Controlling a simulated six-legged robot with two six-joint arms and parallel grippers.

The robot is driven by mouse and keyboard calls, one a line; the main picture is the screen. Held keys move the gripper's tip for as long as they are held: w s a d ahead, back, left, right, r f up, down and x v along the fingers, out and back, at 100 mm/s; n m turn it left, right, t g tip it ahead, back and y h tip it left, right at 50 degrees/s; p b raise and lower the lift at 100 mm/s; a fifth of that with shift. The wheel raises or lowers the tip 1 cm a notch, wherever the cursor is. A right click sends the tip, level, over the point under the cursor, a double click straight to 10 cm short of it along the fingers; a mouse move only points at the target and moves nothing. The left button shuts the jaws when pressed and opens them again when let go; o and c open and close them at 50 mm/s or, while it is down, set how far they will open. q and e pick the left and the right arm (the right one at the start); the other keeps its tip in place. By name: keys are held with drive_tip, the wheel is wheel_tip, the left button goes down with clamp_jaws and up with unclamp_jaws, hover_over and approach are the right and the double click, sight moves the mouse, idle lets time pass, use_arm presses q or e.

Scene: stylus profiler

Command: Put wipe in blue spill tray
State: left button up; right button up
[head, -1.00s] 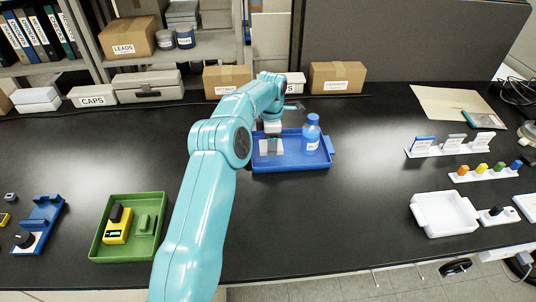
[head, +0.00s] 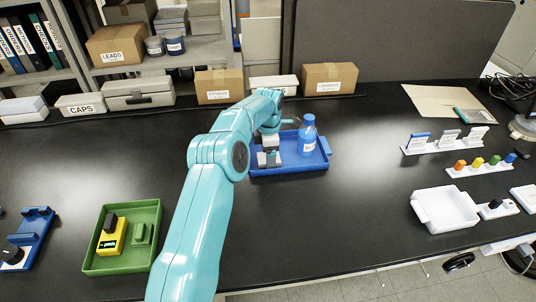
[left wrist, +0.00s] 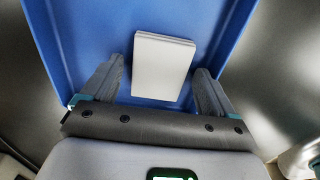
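The blue spill tray (head: 290,169) stands at the middle back of the bench, with a blue bottle (head: 307,137) upright in its right part. My left gripper (head: 268,160) is over the left part of the tray. In the left wrist view my left gripper (left wrist: 165,92) has its fingers spread wide. A white folded wipe (left wrist: 161,66) lies on the floor of the blue tray (left wrist: 87,45), ahead of and between the fingers, with clear gaps on both sides. In the head view my gripper largely hides the wipe. My right gripper is not in view.
A green tray (head: 90,262) with a yellow device stands at the front left. A white tray (head: 445,228) is at the right, near colored pegs (head: 485,164) and upright cards (head: 448,139). Cardboard boxes (head: 329,79) line the back. The bench middle is mostly clear.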

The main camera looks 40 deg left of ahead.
use_arm(q)
drive_tip(key=shift+d+r, duration=0.1)
drive_tip(key=shift+w+r, duration=0.1)
drive_tip(key=shift+r, duration=0.05)
wheel_tip(320, 180, up, 12)
drive_tip(key=p, duration=0.2)
idle(0.4)
drive_tip(key=shift+f, duration=0.2)
